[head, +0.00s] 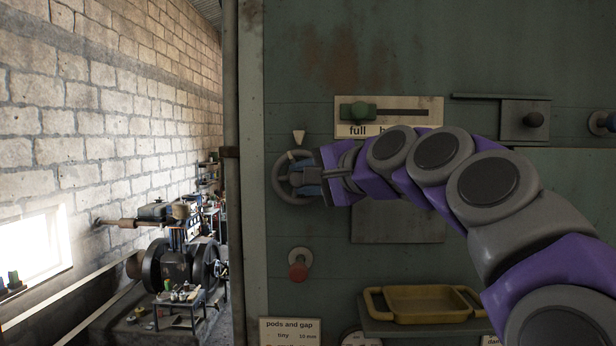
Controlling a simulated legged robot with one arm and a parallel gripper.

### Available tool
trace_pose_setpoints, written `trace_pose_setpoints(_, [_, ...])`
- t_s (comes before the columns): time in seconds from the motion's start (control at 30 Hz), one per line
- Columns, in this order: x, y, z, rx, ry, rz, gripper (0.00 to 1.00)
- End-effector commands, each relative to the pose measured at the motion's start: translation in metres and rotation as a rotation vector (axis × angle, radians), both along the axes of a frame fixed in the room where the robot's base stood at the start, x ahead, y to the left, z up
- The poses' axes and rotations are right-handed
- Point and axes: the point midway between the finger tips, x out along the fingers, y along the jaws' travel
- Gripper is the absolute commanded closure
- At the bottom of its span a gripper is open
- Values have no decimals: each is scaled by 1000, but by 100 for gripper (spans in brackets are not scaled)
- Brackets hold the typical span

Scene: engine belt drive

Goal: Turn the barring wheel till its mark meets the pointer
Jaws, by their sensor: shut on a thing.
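The barring wheel (276,180) is a dark grey ring on the green panel, at the panel's left side. A pale triangular pointer (298,137) sits just above it, tip down. A small pale spot, which looks like the mark, shows at the top of the rim, slightly left of the pointer's tip; they do not look quite lined up. My gripper (303,182) reaches in from the right and is shut on the wheel. The jaws and my wrist cover the wheel's right side, so the exact grip is hidden.
A green slider (358,112) on a labelled plate is above my arm. A yellow tray (425,304) stands on a shelf at lower right. An engine (180,255) stands beyond, left.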

Motion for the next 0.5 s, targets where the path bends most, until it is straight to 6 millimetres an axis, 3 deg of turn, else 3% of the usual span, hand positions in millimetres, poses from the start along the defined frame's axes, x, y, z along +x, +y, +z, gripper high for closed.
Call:
trace_pose_setpoints(0.1, [1, 1, -4, -5, 7, 3, 97])
trace_pose_setpoints(0.13, [1, 2, -4, -5, 7, 3, 65])
trace_pose_setpoints(0.2, [1, 2, -4, -5, 8, 3, 59])
trace_pose_setpoints(0.5, [0, 0, -3, -3, 5, 2, 56])
